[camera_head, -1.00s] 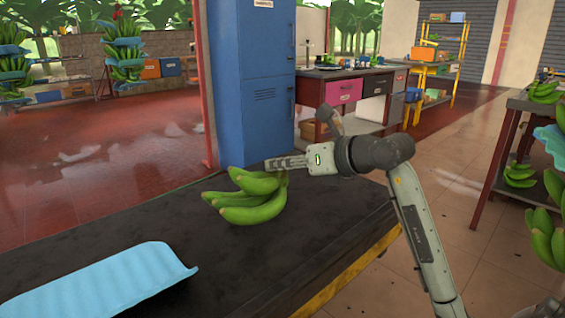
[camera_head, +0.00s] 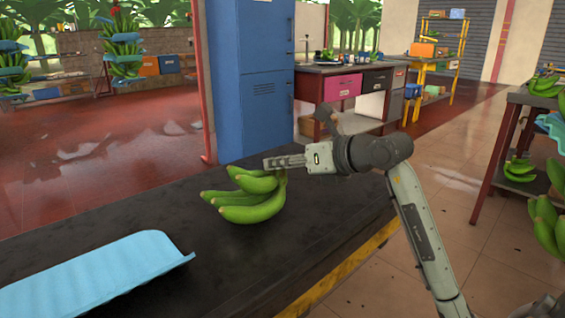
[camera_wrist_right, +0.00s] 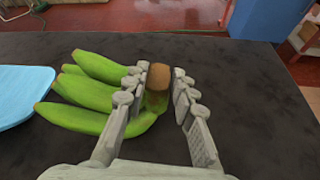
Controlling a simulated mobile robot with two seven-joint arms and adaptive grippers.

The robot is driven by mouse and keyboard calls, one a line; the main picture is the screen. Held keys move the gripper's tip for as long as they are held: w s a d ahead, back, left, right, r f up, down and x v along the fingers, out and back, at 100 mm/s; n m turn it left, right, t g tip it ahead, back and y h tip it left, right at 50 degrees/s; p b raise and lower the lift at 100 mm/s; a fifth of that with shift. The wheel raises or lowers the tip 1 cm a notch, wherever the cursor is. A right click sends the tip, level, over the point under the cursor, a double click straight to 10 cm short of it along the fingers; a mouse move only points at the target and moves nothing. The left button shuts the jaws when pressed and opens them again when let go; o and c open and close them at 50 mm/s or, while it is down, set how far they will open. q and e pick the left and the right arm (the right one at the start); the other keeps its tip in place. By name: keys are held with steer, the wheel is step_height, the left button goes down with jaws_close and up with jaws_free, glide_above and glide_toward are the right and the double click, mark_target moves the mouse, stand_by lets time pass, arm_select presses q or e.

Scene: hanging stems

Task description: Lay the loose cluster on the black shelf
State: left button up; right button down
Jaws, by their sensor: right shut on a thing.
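The loose cluster of green bananas (camera_head: 248,205) is at the middle of a wide black surface (camera_head: 220,270), over or on it; I cannot tell whether it touches. My right gripper (camera_head: 284,161) reaches in from the right and is shut on the cluster's brown stem end. In the right wrist view the cluster (camera_wrist_right: 95,95) spreads to the left, and my right gripper (camera_wrist_right: 158,85) has a finger on each side of the stem. My left gripper is not in view.
A light blue curved tray (camera_head: 95,275) lies at the front left of the black surface. A blue cabinet (camera_head: 255,80) stands behind it. A rack (camera_head: 495,165) with other banana clusters stands at the far right. The black surface is clear around the cluster.

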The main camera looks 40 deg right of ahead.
steer(key=shift+f+b, duration=0.35)
steer(key=shift+b, duration=0.15)
steer(key=c, duration=1.2)
jaws_free()
steer(key=shift+o, duration=0.2)
steer(key=shift+f, duration=0.25)
steer(key=v, duration=1.2)
steer(key=shift+r, duration=0.15)
